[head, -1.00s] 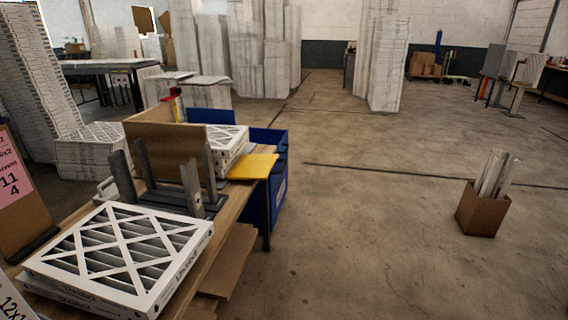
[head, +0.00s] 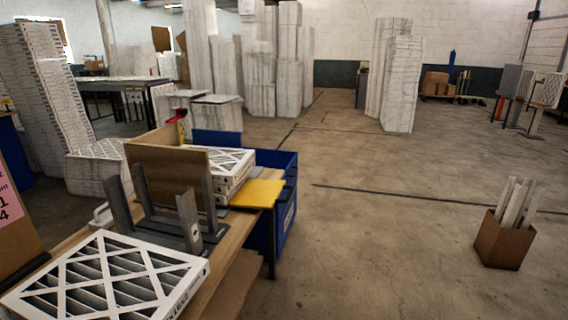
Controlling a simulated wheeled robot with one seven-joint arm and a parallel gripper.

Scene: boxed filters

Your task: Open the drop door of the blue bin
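The blue bin (head: 288,208) stands on the floor just past the far right end of the workbench, in the middle left of the head view. Its right side, with a white label, and part of its rim show. The bench end, a yellow panel and a stack of filters hide much of its near side. I cannot make out whether its drop door is open or shut. My gripper is not in view, so its distance from the bin does not show.
The workbench (head: 222,257) holds a white-framed filter (head: 108,278), a grey metal stand (head: 187,222) and a yellow panel (head: 257,194). A cardboard box (head: 503,240) with upright pieces stands on the floor at right. The floor between bin and box is clear.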

